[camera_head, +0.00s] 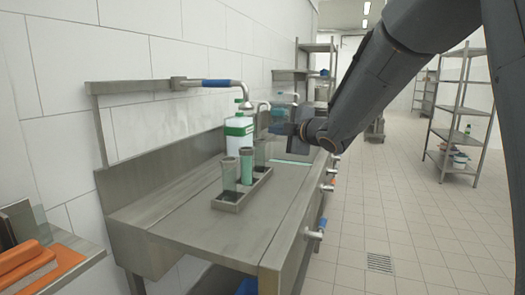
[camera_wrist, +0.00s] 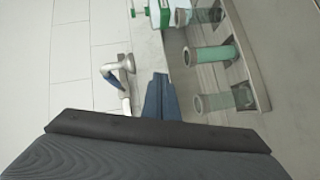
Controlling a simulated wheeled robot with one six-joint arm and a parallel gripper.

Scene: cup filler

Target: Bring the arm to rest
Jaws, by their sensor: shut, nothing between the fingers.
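My gripper shows in the wrist view (camera_wrist: 160,82) with its two blue fingers together, nothing between them. In the head view my gripper (camera_head: 285,118) is held in the air above the far part of the steel counter, past the cups. My dark arm reaches in from the upper right. A grey tray (camera_head: 228,206) on the counter holds a row of upright cups: a see-through cup (camera_head: 230,176), a green cup (camera_head: 246,166) and another see-through cup (camera_head: 260,153). The green cup (camera_wrist: 212,55) is right of my fingers in the wrist view, apart from them.
A white and green bottle (camera_head: 239,133) stands at the wall behind the tray. A tap with a blue sleeve (camera_head: 216,83) juts from the wall. Valve handles (camera_head: 314,235) stick out from the counter's front.

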